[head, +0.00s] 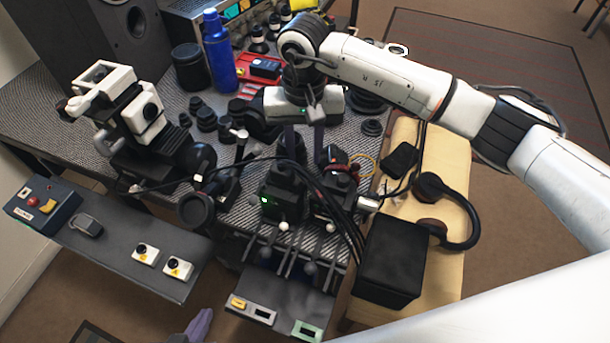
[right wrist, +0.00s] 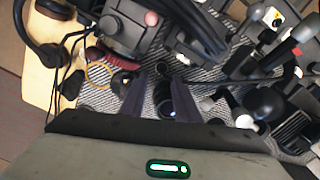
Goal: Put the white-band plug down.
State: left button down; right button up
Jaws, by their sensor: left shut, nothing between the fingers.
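My right gripper (head: 304,150) points down over the middle of the bench, its two dark purple fingers apart. In the right wrist view its fingers (right wrist: 160,88) have a black round part (right wrist: 164,98) with a bluish glint between them. I cannot tell whether they touch it, or whether it is the white-band plug. No white band shows on it. Small black plugs with pale bands (head: 258,42) stand at the back of the bench; I cannot tell whether the task's plug is among them. My left gripper (head: 200,325) shows only as purple fingertips at the bottom edge, shut and empty.
A blue bottle (head: 219,55) and a red tray (head: 262,68) are behind my right gripper. A white-and-black instrument (head: 125,105) stands at the left. Black devices and cables crowd the bench front (head: 290,195). Headphones (head: 455,215) and a black box (head: 390,262) lie right.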

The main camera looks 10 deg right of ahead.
aim_at(303, 173)
notch_tip(303, 173, down, 7)
jog(key=shift+a+f+p, duration=0.15)
jog(key=shift+f+p, duration=0.05)
jog(key=shift+p, duration=0.45)
grip_shut()
